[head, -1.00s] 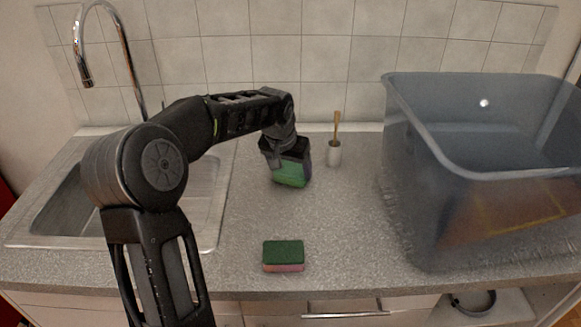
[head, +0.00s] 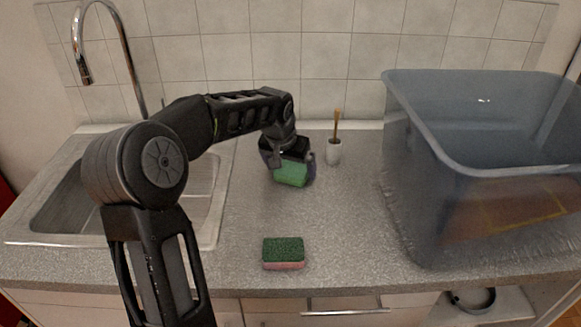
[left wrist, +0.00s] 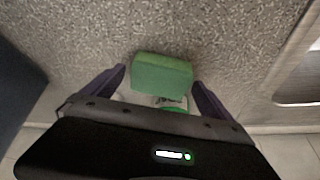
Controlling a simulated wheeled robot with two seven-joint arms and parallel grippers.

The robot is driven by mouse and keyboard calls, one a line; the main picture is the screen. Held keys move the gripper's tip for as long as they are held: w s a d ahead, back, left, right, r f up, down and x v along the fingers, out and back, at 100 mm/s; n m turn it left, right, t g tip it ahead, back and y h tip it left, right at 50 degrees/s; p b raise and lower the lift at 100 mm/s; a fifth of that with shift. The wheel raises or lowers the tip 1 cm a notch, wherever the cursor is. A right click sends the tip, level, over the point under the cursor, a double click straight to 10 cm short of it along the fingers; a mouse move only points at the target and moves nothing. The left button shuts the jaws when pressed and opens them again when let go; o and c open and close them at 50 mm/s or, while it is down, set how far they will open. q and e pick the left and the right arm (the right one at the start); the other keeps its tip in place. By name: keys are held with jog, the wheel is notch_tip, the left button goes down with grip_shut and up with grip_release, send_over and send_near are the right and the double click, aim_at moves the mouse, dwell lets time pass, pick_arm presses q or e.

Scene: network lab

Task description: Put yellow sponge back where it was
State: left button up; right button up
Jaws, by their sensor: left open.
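My left gripper (head: 291,168) points down over the counter behind the front sponge. Its fingers are open. A green block-shaped thing (head: 291,174), possibly a sponge, is between or just beyond the fingertips. In the left wrist view the green block (left wrist: 162,74) lies across the gap between the two dark purple fingers of the left gripper (left wrist: 160,88), with visible room on each side. Something white and green shows partly behind it. A sponge with a dark green top and pink underside (head: 283,253) lies flat near the counter's front edge. No plainly yellow sponge shows. My right gripper is out of view.
A large grey translucent bin (head: 430,190) stands on the right of the counter. A white holder with a wooden-handled brush (head: 334,151) stands near the back wall, just right of the gripper. A sink (head: 60,205) with a tall tap is at left.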

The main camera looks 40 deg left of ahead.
pick_arm(q)
jog(key=v, duration=1.2)
jog(key=shift+r+b, duration=0.2)
jog(key=shift+b, duration=0.1)
